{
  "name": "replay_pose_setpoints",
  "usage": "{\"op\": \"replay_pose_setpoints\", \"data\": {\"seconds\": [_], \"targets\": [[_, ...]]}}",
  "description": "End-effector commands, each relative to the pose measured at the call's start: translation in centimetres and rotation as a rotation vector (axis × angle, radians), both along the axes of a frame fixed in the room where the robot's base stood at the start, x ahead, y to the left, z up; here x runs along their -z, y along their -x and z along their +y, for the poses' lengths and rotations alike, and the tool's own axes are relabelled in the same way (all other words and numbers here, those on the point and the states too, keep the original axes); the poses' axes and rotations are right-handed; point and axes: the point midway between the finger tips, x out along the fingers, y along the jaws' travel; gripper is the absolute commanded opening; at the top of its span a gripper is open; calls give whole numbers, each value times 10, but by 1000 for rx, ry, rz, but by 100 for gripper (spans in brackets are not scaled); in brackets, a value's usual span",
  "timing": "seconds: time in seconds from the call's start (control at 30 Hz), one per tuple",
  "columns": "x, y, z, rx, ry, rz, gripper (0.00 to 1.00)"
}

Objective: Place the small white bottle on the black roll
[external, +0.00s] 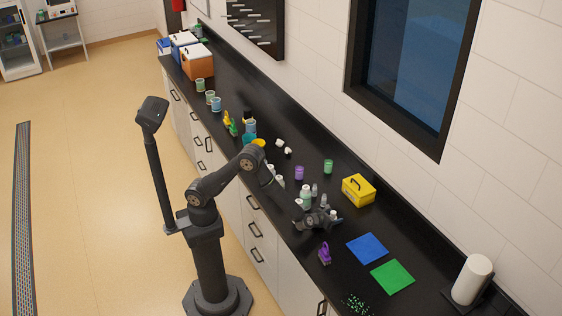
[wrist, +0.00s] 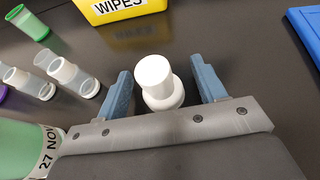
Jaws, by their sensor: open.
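The small white bottle (wrist: 155,80) stands between the two blue fingers of my gripper (wrist: 160,92) in the wrist view, with a visible gap to the right finger. My gripper (external: 327,217) is open and low over the black counter in the external view. The bottle shows there as a small white spot (external: 333,215) beside the gripper, and its lower part is hidden in the wrist view by the gripper body. I cannot make out a black roll in either view.
A green-white labelled bottle (wrist: 28,145) and clear vials (wrist: 68,75) stand close to the left. The yellow wipes box (external: 358,190) is behind. A purple item (external: 324,254), a blue mat (external: 367,249) and a green mat (external: 392,277) lie toward the right. A white roll (external: 472,278) stands farther right.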

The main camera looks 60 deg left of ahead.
Motion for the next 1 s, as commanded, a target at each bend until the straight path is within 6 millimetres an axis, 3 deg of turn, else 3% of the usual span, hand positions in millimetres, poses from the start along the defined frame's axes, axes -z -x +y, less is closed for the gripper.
{"op": "replay_pose_setpoints", "data": {"seconds": [0.07, 0.27, 0.37, 0.67, 0.97, 1.0], "targets": [[0, 0, 0, 0, 0, 0, 60], [0, 0, 0, 0, 0, 0, 20], [0, 1, 0, 0, 0, 0, 13], [-5, 0, 0, -1, 2, 0, 12], [-46, 1, -1, 0, 4, -4, 12], [-50, 12, -7, 5, 4, -3, 12]]}}
